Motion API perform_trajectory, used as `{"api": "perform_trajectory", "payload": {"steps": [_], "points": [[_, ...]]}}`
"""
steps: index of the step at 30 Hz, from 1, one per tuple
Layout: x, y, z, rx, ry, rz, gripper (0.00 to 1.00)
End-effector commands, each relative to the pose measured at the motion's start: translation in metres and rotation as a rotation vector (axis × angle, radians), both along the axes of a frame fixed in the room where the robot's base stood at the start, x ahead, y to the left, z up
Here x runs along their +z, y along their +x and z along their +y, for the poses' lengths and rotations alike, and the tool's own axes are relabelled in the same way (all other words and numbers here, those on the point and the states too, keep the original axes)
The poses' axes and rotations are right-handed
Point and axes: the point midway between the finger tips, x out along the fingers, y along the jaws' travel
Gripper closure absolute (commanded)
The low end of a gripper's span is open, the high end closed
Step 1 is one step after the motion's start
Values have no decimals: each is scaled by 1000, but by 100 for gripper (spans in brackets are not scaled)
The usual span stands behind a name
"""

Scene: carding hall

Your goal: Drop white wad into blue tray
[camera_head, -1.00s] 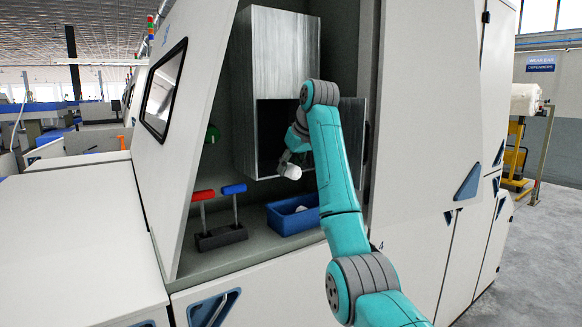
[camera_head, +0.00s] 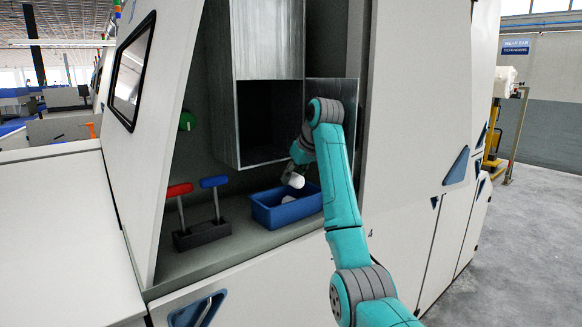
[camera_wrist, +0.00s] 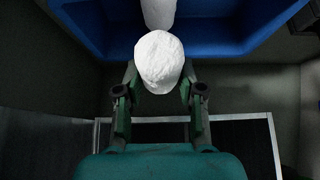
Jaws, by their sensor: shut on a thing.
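A white wad (camera_wrist: 159,62) is between the fingers of my gripper (camera_wrist: 158,84), which is shut on it. In the head view the wad (camera_head: 296,180) hangs just above the blue tray (camera_head: 285,217), near its back edge. My gripper points down there, partly hidden by my arm. The tray also fills the top of the wrist view (camera_wrist: 93,22). A second white piece (camera_wrist: 158,12) lies inside the tray; it also shows in the head view (camera_head: 289,199).
Left of the tray stand a red-handled lever (camera_head: 179,190) and a blue-handled lever (camera_head: 214,182) on a dark base. A metal chute (camera_head: 267,120) with a dark opening hangs above. A green knob (camera_head: 187,121) is on the left inside the recess.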

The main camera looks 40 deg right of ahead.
Motion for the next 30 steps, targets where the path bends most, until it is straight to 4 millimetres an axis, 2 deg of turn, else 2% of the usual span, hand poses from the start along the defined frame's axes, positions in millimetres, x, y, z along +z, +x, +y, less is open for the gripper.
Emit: {"api": "perform_trajectory", "payload": {"steps": [3, 9, 20, 21, 24, 30], "points": [[-13, 0, 0, 0, 0, 0, 76], [-25, 0, 0, 1, -1, -1, 76], [-28, 0, 0, -1, -1, -1, 76], [-28, 0, 0, -1, -1, -1, 54], [-28, 0, 0, -1, -1, -1, 32], [-28, 0, 0, -1, -1, -1, 32]]}}
